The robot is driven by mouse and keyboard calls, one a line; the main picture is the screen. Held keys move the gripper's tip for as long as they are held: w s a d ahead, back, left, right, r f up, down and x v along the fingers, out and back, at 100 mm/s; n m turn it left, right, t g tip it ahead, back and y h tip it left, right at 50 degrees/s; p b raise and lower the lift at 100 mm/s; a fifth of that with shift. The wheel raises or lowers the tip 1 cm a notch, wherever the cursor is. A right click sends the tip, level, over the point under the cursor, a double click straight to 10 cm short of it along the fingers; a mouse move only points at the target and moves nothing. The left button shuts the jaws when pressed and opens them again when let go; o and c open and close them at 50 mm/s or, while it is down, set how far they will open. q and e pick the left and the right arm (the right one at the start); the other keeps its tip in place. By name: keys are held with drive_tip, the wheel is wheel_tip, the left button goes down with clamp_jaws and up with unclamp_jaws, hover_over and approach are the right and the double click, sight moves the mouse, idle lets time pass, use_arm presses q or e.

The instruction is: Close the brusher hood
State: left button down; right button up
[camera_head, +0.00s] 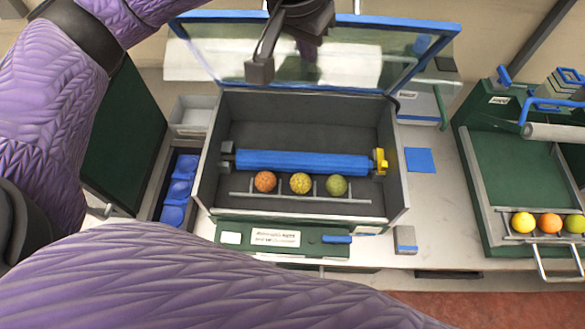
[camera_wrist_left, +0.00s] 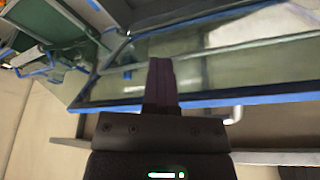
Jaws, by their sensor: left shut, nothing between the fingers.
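The brusher hood (camera_head: 345,72) is a clear panel with a blue frame. It stands raised and tilted at the back of the grey brusher box (camera_head: 390,165), which is open on top. Inside the box are a blue roller (camera_head: 300,162) and a rack (camera_head: 300,197) holding three fruits: orange, yellow and green. My left gripper (camera_head: 262,66) is shut and empty, in front of the hood near its upper middle. In the left wrist view the gripper's dark fingers (camera_wrist_left: 160,85) overlap the hood panel (camera_wrist_left: 215,75) near its blue edge. Whether they touch it is unclear. My right gripper is not in view.
A green station (camera_head: 510,145) with a roller and several fruits stands at the right. Blue cups (camera_head: 178,190) and a white bin (camera_head: 192,115) sit left of the box. A green control panel (camera_head: 285,238) runs along the box's front. My purple arm covers the left and lower front.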

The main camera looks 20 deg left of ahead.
use_arm(q)
drive_tip(key=shift+a+f, duration=0.1)
drive_tip(key=shift+f, duration=0.3)
